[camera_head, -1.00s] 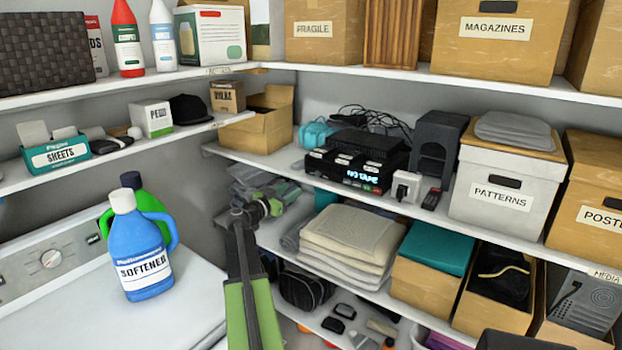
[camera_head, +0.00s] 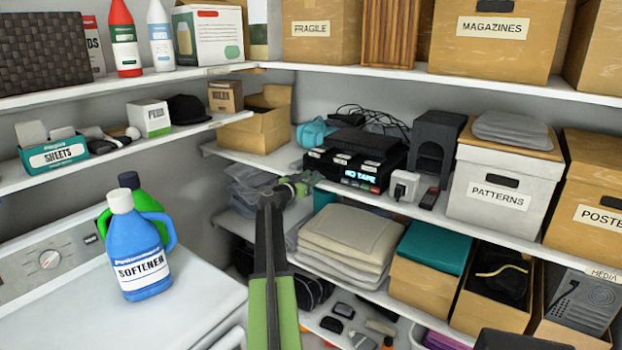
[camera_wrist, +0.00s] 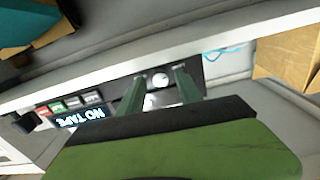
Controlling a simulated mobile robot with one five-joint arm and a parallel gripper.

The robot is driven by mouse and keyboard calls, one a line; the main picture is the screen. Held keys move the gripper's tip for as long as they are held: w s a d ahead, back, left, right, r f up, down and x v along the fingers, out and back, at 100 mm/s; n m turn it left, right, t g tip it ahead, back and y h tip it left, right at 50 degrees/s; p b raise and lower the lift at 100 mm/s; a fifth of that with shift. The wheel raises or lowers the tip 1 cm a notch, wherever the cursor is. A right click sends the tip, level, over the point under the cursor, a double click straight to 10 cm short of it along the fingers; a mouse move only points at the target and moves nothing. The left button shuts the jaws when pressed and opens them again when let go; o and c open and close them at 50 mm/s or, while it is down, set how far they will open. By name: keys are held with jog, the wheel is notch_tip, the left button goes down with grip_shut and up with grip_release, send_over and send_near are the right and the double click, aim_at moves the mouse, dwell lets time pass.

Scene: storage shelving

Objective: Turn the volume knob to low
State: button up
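A black tape deck (camera_head: 333,166) with a lit "NO TAPE" display (camera_head: 358,177) and a row of small coloured buttons sits on the middle shelf. In the wrist view the deck's front (camera_wrist: 120,88) is upside down. A small round silver knob (camera_wrist: 161,80) shows on it, away from the display. My green gripper (camera_head: 303,182) is at the deck's left front end in the head view. In the wrist view my gripper (camera_wrist: 157,82) is open, with one finger on each side of the knob. I cannot tell whether either finger touches it. The knob is not discernible in the head view.
The white shelf edge (camera_wrist: 90,72) runs close by the fingers. A white plug adapter (camera_head: 404,185) and a dark speaker (camera_head: 437,145) stand right of the deck. An open cardboard box (camera_head: 258,133) is to its left. Folded towels (camera_head: 350,235) lie on the shelf below.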

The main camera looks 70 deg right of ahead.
grip_shut()
jog(key=shift+n, duration=0.8)
jog(key=shift+o, duration=0.5)
grip_release()
jog(key=shift+w, duration=0.1)
jog(key=v, duration=1.7)
jog(key=shift+a, duration=0.25)
jog(key=shift+w, duration=0.15)
